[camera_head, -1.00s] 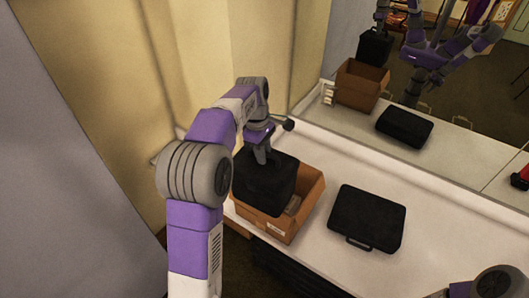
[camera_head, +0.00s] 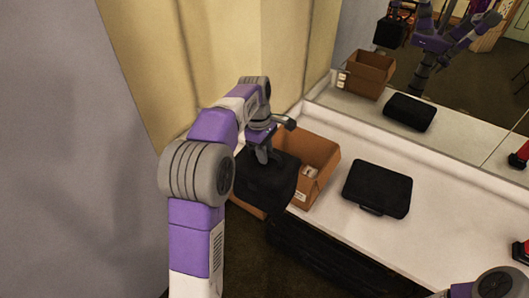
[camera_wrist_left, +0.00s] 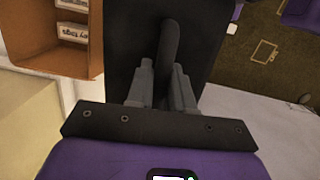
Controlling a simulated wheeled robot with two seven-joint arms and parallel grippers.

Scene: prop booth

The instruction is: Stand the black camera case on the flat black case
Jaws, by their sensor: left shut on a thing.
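The black camera case (camera_head: 268,182) hangs from my left gripper (camera_head: 262,154), in front of and to the left of the cardboard box. In the left wrist view the left gripper (camera_wrist_left: 163,88) is shut on the handle of the camera case (camera_wrist_left: 128,42). The flat black case (camera_head: 377,188) lies on the white counter to the right of the box, its handle toward the front edge. Nothing stands on it. A piece of my right arm shows at the lower right, but its gripper is out of view.
The open cardboard box (camera_head: 318,158) stands on the white counter (camera_head: 335,217) close to the held case, with labelled items inside. A mirror (camera_head: 460,100) behind the counter reflects the scene. A red object (camera_head: 521,250) sits at the far right.

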